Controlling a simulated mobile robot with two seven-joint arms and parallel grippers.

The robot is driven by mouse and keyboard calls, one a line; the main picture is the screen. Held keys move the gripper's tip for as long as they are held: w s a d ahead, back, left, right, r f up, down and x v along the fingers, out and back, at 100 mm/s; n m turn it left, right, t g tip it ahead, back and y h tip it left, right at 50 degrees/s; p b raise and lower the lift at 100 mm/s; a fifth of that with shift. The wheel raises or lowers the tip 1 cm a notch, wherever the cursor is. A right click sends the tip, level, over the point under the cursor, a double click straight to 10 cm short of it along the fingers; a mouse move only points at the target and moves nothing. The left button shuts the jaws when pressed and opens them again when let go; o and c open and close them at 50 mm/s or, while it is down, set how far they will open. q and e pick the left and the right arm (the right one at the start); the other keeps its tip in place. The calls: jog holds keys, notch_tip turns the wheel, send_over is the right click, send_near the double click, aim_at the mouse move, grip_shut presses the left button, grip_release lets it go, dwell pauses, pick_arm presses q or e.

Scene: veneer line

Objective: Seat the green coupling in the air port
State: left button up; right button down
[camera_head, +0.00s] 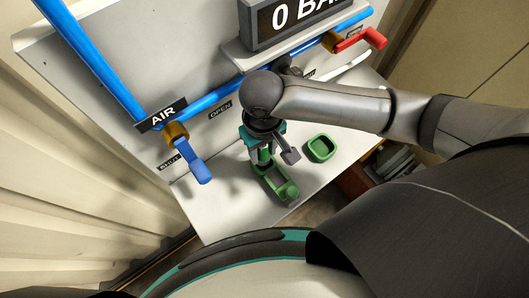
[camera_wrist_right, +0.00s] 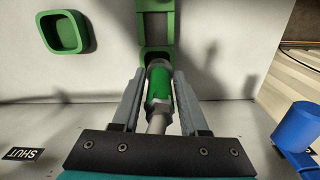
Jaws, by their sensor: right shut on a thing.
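The green coupling (camera_wrist_right: 160,88) is a green cylinder with grey metal ends. In the wrist view it lies lengthwise between the two fingers of my right gripper (camera_wrist_right: 159,78), which is shut on it. In the head view the coupling (camera_head: 263,156) shows partly beneath the right gripper (camera_head: 275,155), above or at one end of a long green holder (camera_head: 285,194). I cannot tell whether the coupling touches the holder. The blue pipe with the AIR label (camera_head: 162,114) runs down the panel at left. I cannot make out the air port. My left gripper is not in view.
A blue valve handle (camera_head: 195,165) hangs from the AIR pipe, left of the gripper. A small square green tray (camera_head: 321,148) stands on the white shelf (camera_head: 222,205). A display reading 0 BAR (camera_head: 290,17) and a red handle (camera_head: 362,40) are farther up the panel.

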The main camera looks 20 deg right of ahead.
aim_at(264, 158)
jog(key=shift+w+d, duration=0.2)
jog(key=shift+f, duration=0.25)
notch_tip(264, 158, down, 3)
jog(key=shift+b, duration=0.3)
jog(key=shift+f, duration=0.55)
jog(key=shift+c, duration=2.2)
grip_release()
